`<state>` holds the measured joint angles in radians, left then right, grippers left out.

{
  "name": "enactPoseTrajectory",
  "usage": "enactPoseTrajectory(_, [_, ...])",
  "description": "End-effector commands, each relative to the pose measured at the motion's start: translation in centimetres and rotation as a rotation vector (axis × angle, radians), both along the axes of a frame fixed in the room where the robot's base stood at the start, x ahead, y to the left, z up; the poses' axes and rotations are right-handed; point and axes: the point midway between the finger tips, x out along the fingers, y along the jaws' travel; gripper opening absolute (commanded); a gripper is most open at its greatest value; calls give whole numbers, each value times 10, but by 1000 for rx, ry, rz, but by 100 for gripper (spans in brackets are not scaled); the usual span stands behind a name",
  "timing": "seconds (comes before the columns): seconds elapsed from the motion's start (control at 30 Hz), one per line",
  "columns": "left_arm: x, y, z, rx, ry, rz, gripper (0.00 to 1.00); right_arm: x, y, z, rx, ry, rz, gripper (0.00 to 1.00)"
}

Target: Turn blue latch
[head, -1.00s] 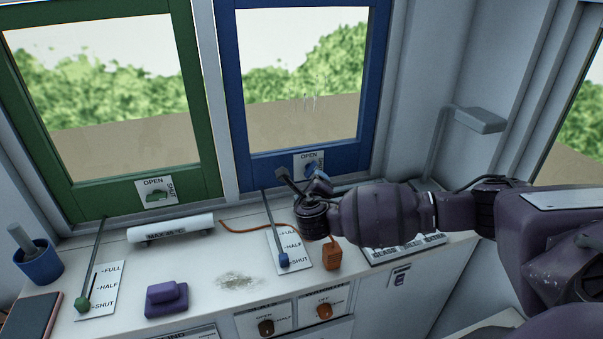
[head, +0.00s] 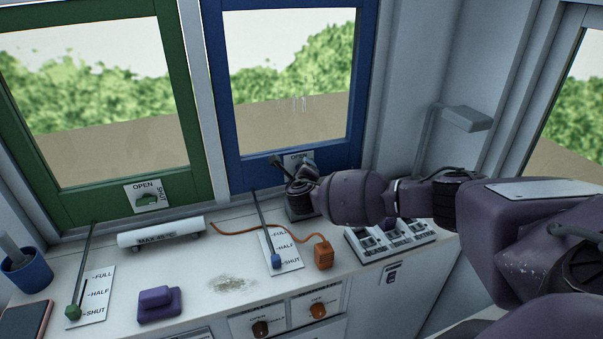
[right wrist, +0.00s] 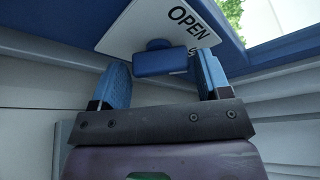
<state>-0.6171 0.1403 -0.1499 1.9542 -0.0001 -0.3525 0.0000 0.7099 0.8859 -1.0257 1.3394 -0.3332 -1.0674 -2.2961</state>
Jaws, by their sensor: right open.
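The blue latch (right wrist: 160,60) sits on a white plate (right wrist: 150,28) lettered OPEN, on the lower rail of the blue window frame (head: 235,178). In the right wrist view my right gripper (right wrist: 163,78) is open, with one blue finger on each side of the latch. The latch lies at the level of the fingertips; I cannot tell whether either finger touches it. My left gripper is not in view.
The green window (head: 128,196) with its own green latch (head: 147,198) is at left. On the counter are a blue-knobbed lever (head: 276,261), an orange block on a cord (head: 322,255), a white roll (head: 160,232), a purple block (head: 159,304) and a switch panel (head: 390,240).

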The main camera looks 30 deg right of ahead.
Motion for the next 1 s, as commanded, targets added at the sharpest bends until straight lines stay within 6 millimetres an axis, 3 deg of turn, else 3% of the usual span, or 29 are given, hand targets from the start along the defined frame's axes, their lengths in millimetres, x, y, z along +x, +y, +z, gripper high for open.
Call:
enactPoseTrajectory(0.37, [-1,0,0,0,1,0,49,3,-2,-1,0,-1,1,70])
enactPoseTrajectory(0.6, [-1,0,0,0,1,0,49,3,-2,-1,0,-1,1,36])
enactPoseTrajectory(1.0, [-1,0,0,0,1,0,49,3,-2,0,82,-21,1,36])
